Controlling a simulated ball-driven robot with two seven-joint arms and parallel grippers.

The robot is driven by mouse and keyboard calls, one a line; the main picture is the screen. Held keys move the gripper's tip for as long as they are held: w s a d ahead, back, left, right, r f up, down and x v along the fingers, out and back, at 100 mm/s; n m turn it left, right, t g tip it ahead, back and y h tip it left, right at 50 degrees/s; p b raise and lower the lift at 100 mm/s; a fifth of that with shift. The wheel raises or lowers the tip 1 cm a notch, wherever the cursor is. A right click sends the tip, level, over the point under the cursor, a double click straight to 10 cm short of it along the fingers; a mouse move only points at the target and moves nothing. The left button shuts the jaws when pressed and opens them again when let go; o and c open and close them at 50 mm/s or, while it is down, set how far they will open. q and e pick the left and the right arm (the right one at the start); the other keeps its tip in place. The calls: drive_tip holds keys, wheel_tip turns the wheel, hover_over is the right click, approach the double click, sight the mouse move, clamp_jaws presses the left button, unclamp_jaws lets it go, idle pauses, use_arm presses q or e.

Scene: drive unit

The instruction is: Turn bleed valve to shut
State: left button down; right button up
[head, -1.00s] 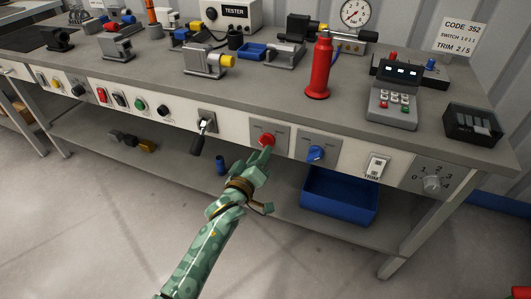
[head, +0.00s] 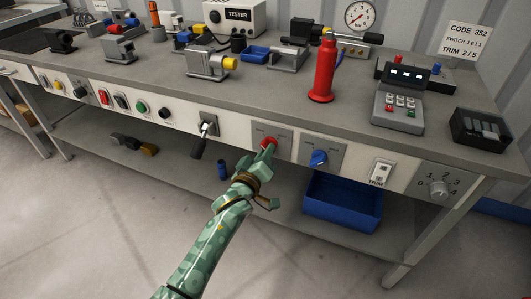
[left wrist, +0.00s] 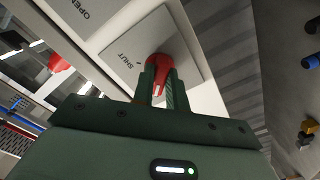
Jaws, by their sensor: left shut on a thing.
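A red knob (head: 269,142) sits on a grey plate (head: 284,145) on the bench's front panel. It also shows in the left wrist view (left wrist: 157,62), beside the printed word SHUT; the word OPEN is further to the upper left. My left gripper (head: 266,151) reaches up from below, and its fingers (left wrist: 160,88) are closed around the knob. The fingers hide part of the knob, so its exact angle is hard to tell. My right gripper is in no view.
A blue knob (head: 319,158) is just right of the red one. A black-handled lever (head: 199,146) is to its left. A TRIM switch (head: 382,170) and a numbered dial (head: 438,188) are further right. A blue bin (head: 343,210) stands on the lower shelf.

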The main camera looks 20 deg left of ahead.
use_arm(q)
drive_tip(key=shift+a+f+m+p, duration=0.1)
drive_tip(key=shift+m+p, duration=0.65)
drive_tip(key=shift+m, duration=3.65)
drive_tip(key=shift+a+m+p, duration=0.1)
drive_tip(key=shift+m+p, duration=0.65)
drive_tip(key=shift+m, duration=3.65)
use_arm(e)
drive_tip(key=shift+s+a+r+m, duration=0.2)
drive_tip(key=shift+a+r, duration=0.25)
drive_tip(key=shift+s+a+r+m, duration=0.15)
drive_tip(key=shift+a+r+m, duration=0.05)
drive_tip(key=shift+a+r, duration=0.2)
use_arm(q)
drive_tip(key=c, duration=1.4)
unclamp_jaws()
